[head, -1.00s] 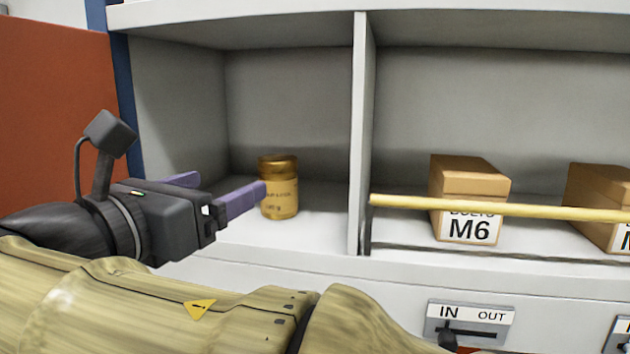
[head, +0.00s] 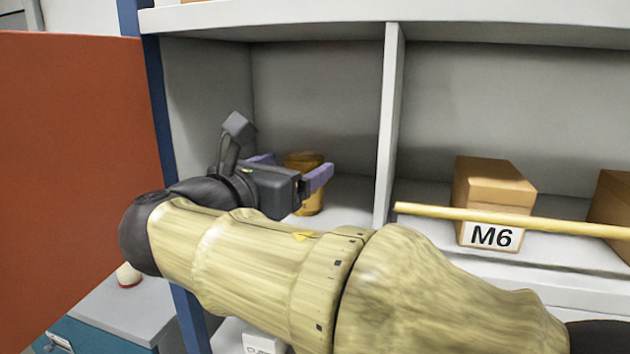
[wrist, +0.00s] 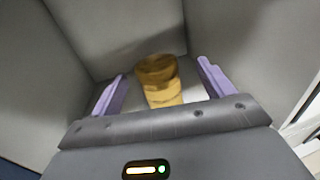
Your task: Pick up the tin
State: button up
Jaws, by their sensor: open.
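The tin (head: 309,194) is a golden-brown cylinder with a lid, upright on the floor of the left shelf compartment. In the head view my gripper (head: 295,168) is inside that compartment, and its body and one finger cover part of the tin. In the wrist view the tin (wrist: 160,82) shows between the two purple fingers of my gripper (wrist: 160,85), with a gap on each side. The fingers are apart and hold nothing. How far the fingertips reach along the tin is hard to tell.
A grey divider (head: 389,125) stands right of the tin. Beyond it, a yellow bar (head: 430,211) runs in front of a cardboard M6 box (head: 493,185) and another box (head: 612,205). An orange-red panel (head: 75,180) and blue post (head: 150,110) stand at the left.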

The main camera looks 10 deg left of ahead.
aim_at(304, 156)
jog(key=shift+w+r+p, duration=0.25)
jog(key=shift+w+p, duration=0.15)
jog(key=p+x, duration=0.2)
jog(key=x, duration=0.2)
jog(key=shift+a+p, duration=0.2)
jog(key=shift+p, duration=0.2)
jog(key=shift+w+f, duration=0.15)
jog(key=shift+w, duration=0.1)
jog(key=shift+s, duration=0.15)
jog(key=c, duration=1.2)
jog(key=shift+o, duration=0.2)
